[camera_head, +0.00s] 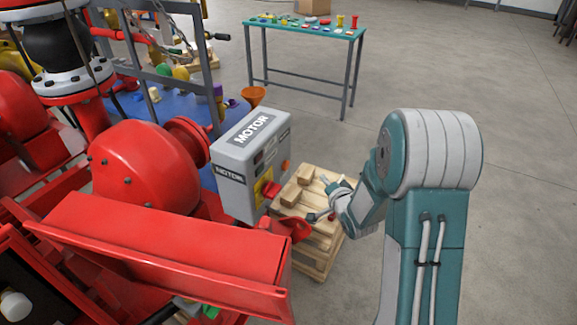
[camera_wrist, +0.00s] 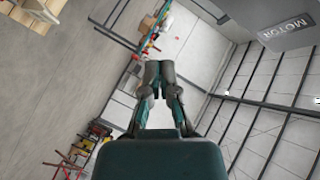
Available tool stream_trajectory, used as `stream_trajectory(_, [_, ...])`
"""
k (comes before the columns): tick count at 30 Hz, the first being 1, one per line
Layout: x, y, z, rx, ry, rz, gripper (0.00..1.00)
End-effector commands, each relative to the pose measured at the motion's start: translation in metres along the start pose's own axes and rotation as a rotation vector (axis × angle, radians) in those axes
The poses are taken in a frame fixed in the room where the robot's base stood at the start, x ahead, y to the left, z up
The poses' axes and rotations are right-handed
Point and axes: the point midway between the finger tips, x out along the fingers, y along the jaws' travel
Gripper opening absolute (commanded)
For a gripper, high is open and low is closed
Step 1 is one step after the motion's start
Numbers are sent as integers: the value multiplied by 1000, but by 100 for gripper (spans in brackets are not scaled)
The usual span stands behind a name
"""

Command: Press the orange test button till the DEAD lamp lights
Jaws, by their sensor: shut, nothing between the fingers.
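The grey MOTOR box (camera_head: 232,172) stands in the middle of the head view. A small orange button (camera_head: 286,166) shows near the right edge of its front face. Dark labels or lamps sit to its left, too small to read; I cannot tell which is the DEAD lamp or whether one is lit. My gripper is right of the box, above the wooden pallet and apart from the button. In the wrist view my gripper (camera_wrist: 158,72) is shut and empty. The MOTOR box's top (camera_wrist: 287,32) shows at the upper right there; the button does not show.
A red-handled yellow switch (camera_head: 267,190) is on the box's lower front. A wooden pallet stack (camera_head: 318,238) stands beside it. Red pump housings (camera_head: 150,165) and a red guard (camera_head: 165,255) fill the left. A green-topped table (camera_head: 300,30) stands behind. The right floor is clear.

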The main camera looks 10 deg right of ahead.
Motion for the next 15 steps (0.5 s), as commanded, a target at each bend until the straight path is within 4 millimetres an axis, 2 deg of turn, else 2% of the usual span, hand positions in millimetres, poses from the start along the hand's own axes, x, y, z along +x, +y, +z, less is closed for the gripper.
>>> stream_trajectory(15, [43,-32,33,-2,-3,-1,0])
